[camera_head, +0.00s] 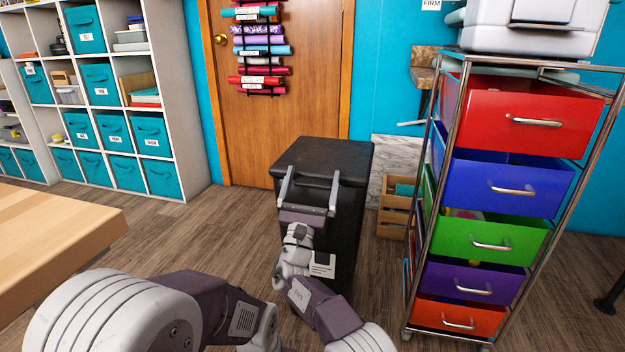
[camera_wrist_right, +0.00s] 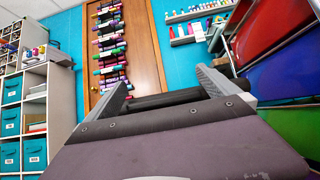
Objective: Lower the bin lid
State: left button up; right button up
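The black bin (camera_head: 350,215) stands on the floor in the middle of the head view. Its dark lid (camera_head: 335,152) lies across the top and looks roughly flat; whether it is fully seated cannot be told. My right gripper (camera_head: 312,174) is open at the bin's front upper edge, its two grey fingers spread wide. In the right wrist view, the open fingers (camera_wrist_right: 165,82) reach forward with a dark bar-like edge between them; contact is unclear. My left arm comes in at the lower left of the head view, but its gripper is not visible.
A wooden table (camera_head: 55,225) is at the left. A metal drawer cart (camera_head: 490,240) with coloured drawers stands close to the bin's right. A wooden crate (camera_head: 391,218) sits behind. A door with a rack of vinyl rolls (camera_head: 260,45) is at the back. Floor left of the bin is clear.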

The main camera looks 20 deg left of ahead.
jog(key=shift+s+f+b, duration=0.5)
jog(key=b+v, duration=0.1)
jog(key=v, duration=0.6)
jog(key=shift+s+b, duration=0.3)
jog(key=shift+s, duration=0.05)
jog(key=shift+f, duration=0.15)
